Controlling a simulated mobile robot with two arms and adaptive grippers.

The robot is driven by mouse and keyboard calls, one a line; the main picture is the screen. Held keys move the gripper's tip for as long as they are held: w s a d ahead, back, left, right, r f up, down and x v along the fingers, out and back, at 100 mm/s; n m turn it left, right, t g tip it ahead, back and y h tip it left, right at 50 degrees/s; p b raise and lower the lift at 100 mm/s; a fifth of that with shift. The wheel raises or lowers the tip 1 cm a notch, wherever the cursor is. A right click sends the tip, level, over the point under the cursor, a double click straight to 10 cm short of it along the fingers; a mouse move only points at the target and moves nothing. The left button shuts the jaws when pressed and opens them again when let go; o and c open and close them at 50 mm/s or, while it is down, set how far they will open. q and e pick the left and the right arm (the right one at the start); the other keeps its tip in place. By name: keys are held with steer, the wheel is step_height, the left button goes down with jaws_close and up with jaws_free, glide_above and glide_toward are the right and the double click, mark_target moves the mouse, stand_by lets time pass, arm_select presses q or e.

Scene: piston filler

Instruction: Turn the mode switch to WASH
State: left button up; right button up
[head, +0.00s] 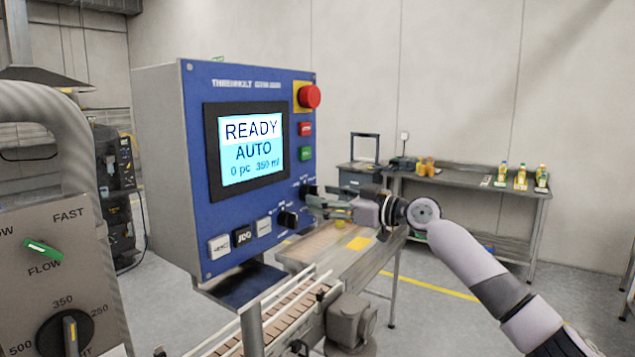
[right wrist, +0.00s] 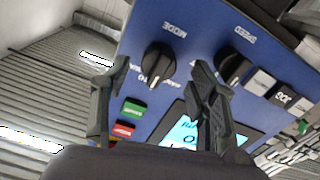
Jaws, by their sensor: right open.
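The blue control panel (head: 197,210) has a screen (head: 253,150) reading READY, AUTO, 0 pc 350 ml. The mode switch (right wrist: 158,62) is a black knob under the label MODE in the right wrist view. In the head view my right gripper covers most of its area. My right gripper (head: 312,200) is open at the panel's lower right edge. In the right wrist view its fingertips (right wrist: 160,67) appear on either side of the mode knob; I cannot tell whether they touch it. My left gripper is not in view.
The black speed knob (right wrist: 236,66) sits close beside the right-hand finger in the wrist view. Green and red buttons (head: 306,153) and a red emergency stop (head: 310,96) are above. A conveyor (head: 285,318) runs below the panel. A bench (head: 470,183) with bottles stands behind.

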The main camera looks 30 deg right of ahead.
steer(key=shift+p+x, duration=0.4)
steer(key=shift+x, duration=0.9)
steer(key=shift+c, duration=0.4)
steer(key=c, duration=1.1)
